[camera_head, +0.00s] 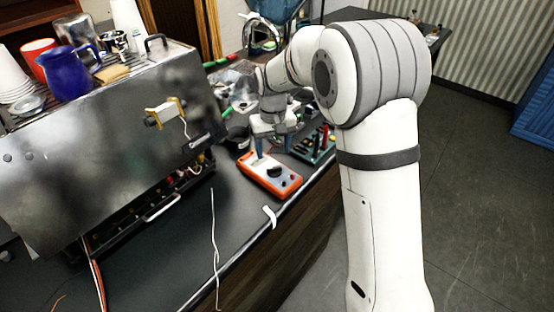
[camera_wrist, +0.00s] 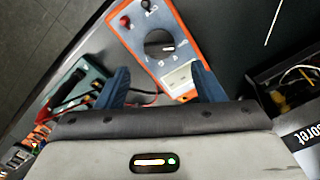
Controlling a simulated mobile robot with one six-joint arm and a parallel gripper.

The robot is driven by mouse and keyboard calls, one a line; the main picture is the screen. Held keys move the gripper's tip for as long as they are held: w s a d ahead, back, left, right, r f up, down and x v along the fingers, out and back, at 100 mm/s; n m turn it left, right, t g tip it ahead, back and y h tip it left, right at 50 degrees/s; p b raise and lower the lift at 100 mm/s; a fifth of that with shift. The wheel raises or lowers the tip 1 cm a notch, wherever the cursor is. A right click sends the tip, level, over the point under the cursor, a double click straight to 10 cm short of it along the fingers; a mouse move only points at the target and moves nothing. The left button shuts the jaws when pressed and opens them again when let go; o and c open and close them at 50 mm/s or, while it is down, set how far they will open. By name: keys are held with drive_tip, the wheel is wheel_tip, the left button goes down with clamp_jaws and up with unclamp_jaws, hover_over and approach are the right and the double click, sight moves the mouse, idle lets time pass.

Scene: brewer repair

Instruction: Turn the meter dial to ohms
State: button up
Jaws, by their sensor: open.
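The meter (camera_head: 268,176) is an orange-rimmed case with a pale blue-grey face, lying on the dark counter in front of my gripper. Its round black dial (camera_head: 275,172) sits near the middle of the face. In the wrist view the meter (camera_wrist: 186,22) lies beyond the fingertips, with the dial (camera_wrist: 160,43) apart from them and a light mark at its right side. Printed symbols around the dial are too small to read surely. My gripper (camera_wrist: 158,82) is open and empty, its blue fingers apart over the meter's display end. It also shows in the head view (camera_head: 273,150).
The metal brewer (camera_head: 100,130) stands at left, with cups and a blue jug (camera_head: 67,72) on top. A green tray of tools (camera_head: 316,148) lies right of the meter. A white cable (camera_head: 214,245) lies on the counter, which is fairly clear in front.

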sight(276, 166)
wheel_tip(276, 166, down, 6)
drive_tip(key=shift+r+p, duration=0.1)
drive_tip(key=shift+p, duration=0.35)
drive_tip(key=shift+c, duration=0.3)
drive_tip(key=c, duration=0.9)
drive_tip(key=shift+d, duration=0.4)
drive_tip(key=shift+a, duration=0.4)
